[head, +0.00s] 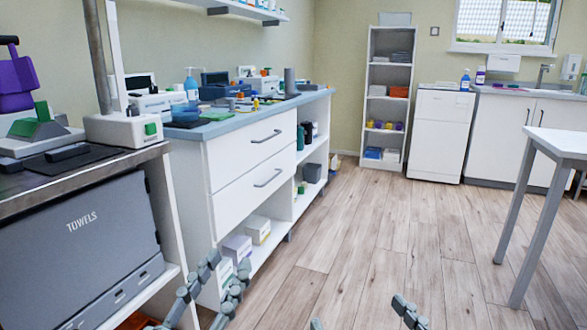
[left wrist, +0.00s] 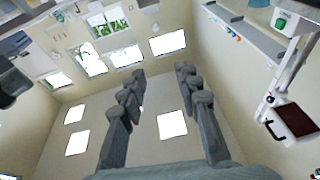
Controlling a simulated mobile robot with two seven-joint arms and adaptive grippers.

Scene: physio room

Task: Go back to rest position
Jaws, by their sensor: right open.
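My left gripper (head: 228,263) shows low in the head view, in front of the white drawer cabinet's lower shelf. In the left wrist view its two grey fingers (left wrist: 159,76) stand apart with nothing between them, so it is open and empty. My right gripper (head: 360,311) is at the bottom edge of the head view, over the wooden floor. Its fingertips are wide apart with only floor between them; the rest of it is cut off by the frame.
A metal-topped bench with a grey towels box (head: 85,240) stands at left. Beside it is a white drawer cabinet (head: 225,165) with a cluttered blue-grey top. A white table (head: 560,142) stands at right. Bare wooden floor (head: 385,225) lies between them.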

